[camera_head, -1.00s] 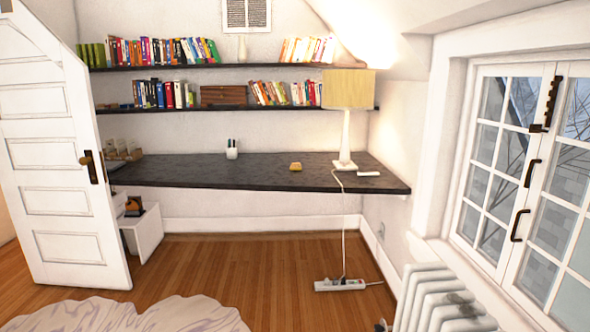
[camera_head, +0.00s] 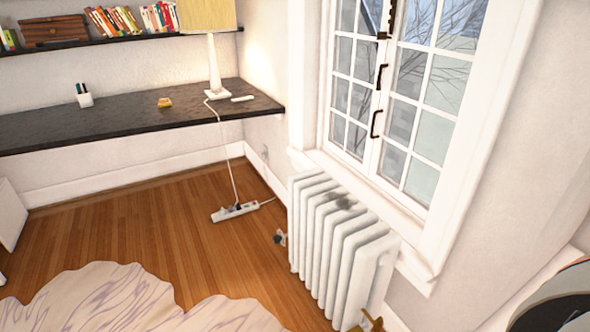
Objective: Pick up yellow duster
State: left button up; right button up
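A small yellow duster (camera_head: 165,102) lies on the dark desk (camera_head: 125,116), left of the lamp and right of a white pen holder. It is small in the view, so its details are hard to make out. Neither of my grippers shows in the head view.
A lamp (camera_head: 213,70) and a white pen holder (camera_head: 84,96) stand on the desk. A power strip (camera_head: 236,211) with a cable lies on the wooden floor. A white radiator (camera_head: 335,240) stands below the window on the right.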

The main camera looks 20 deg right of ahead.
aim_at(163, 102)
jog(key=i+z, duration=0.15)
jog(key=i, duration=0.4)
jog(key=i+j+z, duration=0.1)
jog(key=i, duration=0.4)
jog(key=i+j+z, duration=0.15)
jog(key=i, duration=0.4)
jog(key=i+j+z, duration=0.1)
jog(key=i, duration=0.4)
